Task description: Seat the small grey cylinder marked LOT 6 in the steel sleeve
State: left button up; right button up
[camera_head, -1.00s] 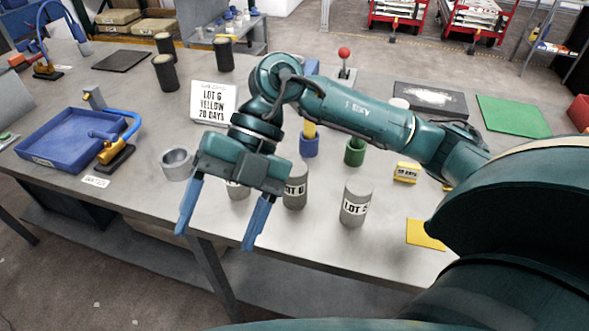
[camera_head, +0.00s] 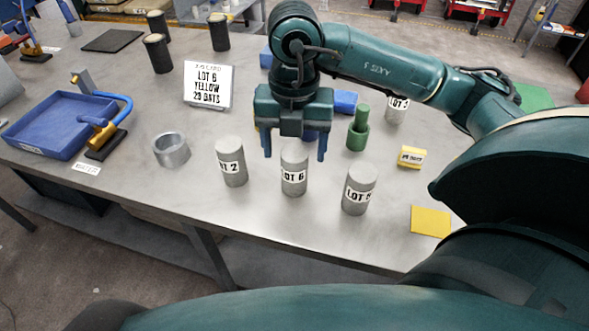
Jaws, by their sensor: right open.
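The small grey cylinder marked LOT 6 (camera_head: 293,172) stands upright on the steel table, between a grey cylinder ending in 2 (camera_head: 231,164) and another grey LOT cylinder (camera_head: 359,191). The steel sleeve (camera_head: 171,152) is a short open ring at the left; it looks empty. My right gripper (camera_head: 294,156) is open and points down, its blue fingers showing left and right of the LOT 6 cylinder's top. I cannot tell whether the fingers are level with it or behind it. Nothing is held. My left gripper is not in view.
A sign (camera_head: 208,86) reads LOT 6, YELLOW. A blue tray (camera_head: 60,124) and dark cylinders (camera_head: 158,54) stand left. The table between sleeve and sign is clear.

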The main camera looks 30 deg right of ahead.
aim_at(294, 171)
notch_tip(294, 171, down, 5)
jog(key=shift+w+d+f+p, duration=0.1)
jog(key=shift+w+d+p, duration=0.05)
jog(key=shift+p, duration=0.2)
jog(key=c, duration=1.4)
